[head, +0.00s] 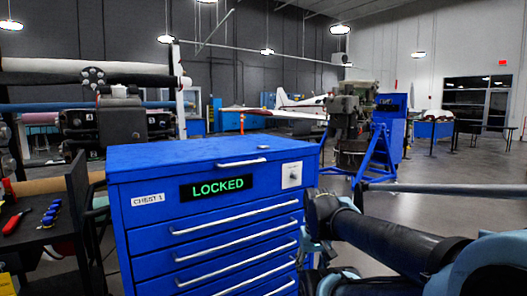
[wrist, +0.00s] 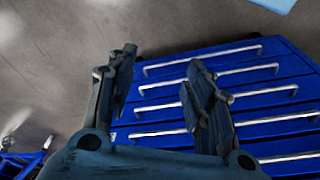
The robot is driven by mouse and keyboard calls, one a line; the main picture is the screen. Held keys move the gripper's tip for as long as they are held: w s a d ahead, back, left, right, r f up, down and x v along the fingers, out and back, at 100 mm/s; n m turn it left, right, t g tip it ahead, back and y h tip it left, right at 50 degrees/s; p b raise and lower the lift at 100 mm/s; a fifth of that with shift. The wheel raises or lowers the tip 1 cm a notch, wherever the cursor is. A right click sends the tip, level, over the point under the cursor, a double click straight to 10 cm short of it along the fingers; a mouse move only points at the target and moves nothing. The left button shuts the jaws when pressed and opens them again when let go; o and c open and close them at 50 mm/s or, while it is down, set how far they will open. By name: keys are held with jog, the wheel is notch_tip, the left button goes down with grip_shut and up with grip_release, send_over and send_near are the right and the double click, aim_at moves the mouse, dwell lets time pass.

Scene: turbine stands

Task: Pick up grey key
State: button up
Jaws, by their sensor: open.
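A blue tool chest labelled CHEST 1 (head: 150,240) stands in front of me, with a green LOCKED display. A small pale grey item (head: 263,147) lies on its top near the back; it is too small to tell whether it is the grey key. A white lock plate (head: 292,175) sits at the upper right of the chest front. My gripper (wrist: 162,60) is open in the wrist view, with nothing visible between its fingers. The chest's drawers show beyond and right of the fingers there. The gripper cannot be made out in the head view.
A dark cart (head: 48,232) at the left holds red-handled pliers (head: 16,222) and several blue items. A blue engine stand (head: 376,160) is behind the chest to the right. My arm fills the lower right. Open floor (head: 440,205) lies at the right.

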jog(key=w+a+r+n, duration=0.1)
jog(key=w+r+n, duration=0.25)
jog(key=r, duration=0.55)
jog(key=w+a+r+n, duration=0.1)
jog(key=w+r+n, duration=0.1)
jog(key=w+r, duration=0.45)
notch_tip(320, 180, up, 36)
jog(key=n+g, duration=0.2)
jog(key=n, duration=1.6)
send_over(263, 147)
jog(key=w, duration=0.2)
jog(key=f, duration=1.1)
jog(key=shift+a+f, duration=0.2)
jog(key=shift+f, duration=0.1)
jog(key=shift+w+d+f, duration=0.1)
jog(key=shift+w+f, duration=0.05)
jog(key=shift+f, duration=1.2)
jog(key=shift+w+d+f, duration=0.1)
jog(key=shift+f, duration=1.2)
jog(key=c, duration=1)
